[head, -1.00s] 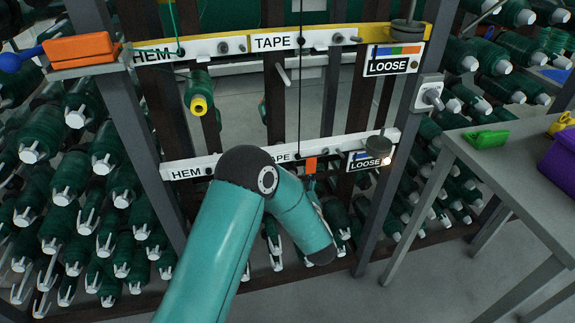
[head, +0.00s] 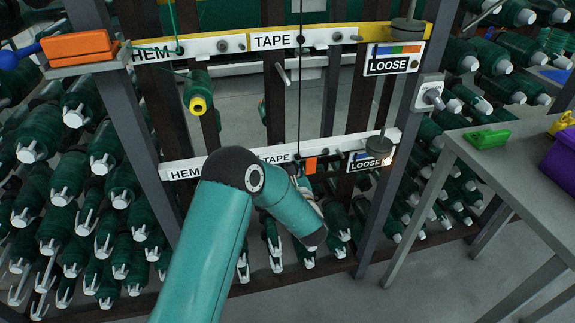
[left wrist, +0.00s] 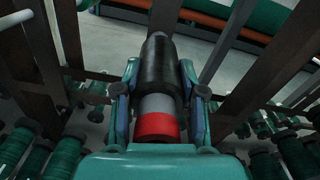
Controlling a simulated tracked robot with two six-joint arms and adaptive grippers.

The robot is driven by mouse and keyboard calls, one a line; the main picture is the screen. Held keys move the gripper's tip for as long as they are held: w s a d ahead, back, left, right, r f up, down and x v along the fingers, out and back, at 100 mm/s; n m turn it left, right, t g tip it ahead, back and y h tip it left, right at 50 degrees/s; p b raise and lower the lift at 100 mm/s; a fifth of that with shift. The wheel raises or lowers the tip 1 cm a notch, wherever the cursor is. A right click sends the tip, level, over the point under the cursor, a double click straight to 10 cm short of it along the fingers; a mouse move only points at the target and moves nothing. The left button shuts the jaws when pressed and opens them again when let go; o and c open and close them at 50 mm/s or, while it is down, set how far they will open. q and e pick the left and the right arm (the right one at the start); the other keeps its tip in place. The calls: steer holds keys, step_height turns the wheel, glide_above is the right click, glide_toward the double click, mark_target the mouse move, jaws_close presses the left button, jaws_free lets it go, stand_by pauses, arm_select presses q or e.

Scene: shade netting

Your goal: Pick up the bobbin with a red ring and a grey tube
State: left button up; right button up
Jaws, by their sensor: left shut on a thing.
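In the left wrist view, the bobbin (left wrist: 158,65) has a dark, nearly black winding, a grey tube and a red ring at the near end. My left gripper (left wrist: 158,88) is shut on it, with one finger on each side. The bobbin points away from the palm, and no peg shows at its far end. In the head view, my teal left arm reaches down in front of the rack, and its hand and the bobbin are mostly hidden behind the arm. My right gripper is not in view.
The rack has an upper yellow rail (head: 205,45) and a lower white rail (head: 215,160), labelled HEM, TAPE and LOOSE. A green bobbin with a yellow ring (head: 198,97) hangs from the upper rail. Dark posts and many green spools surround my arm. A grey table (head: 515,165) stands right.

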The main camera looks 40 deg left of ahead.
arm_select(q)
steer(key=shift+c, duration=1.1)
steer(key=shift+d+r, duration=0.1)
steer(key=shift+d, duration=0.05)
steer(key=p+v, duration=0.1)
steer(key=v, duration=1.8)
steer(key=shift+p, duration=0.35)
steer(key=shift+s, duration=0.1)
steer(key=shift+s+d+r, duration=0.1)
steer(key=shift+s+d, duration=0.15)
steer(key=shift+d, duration=0.1)
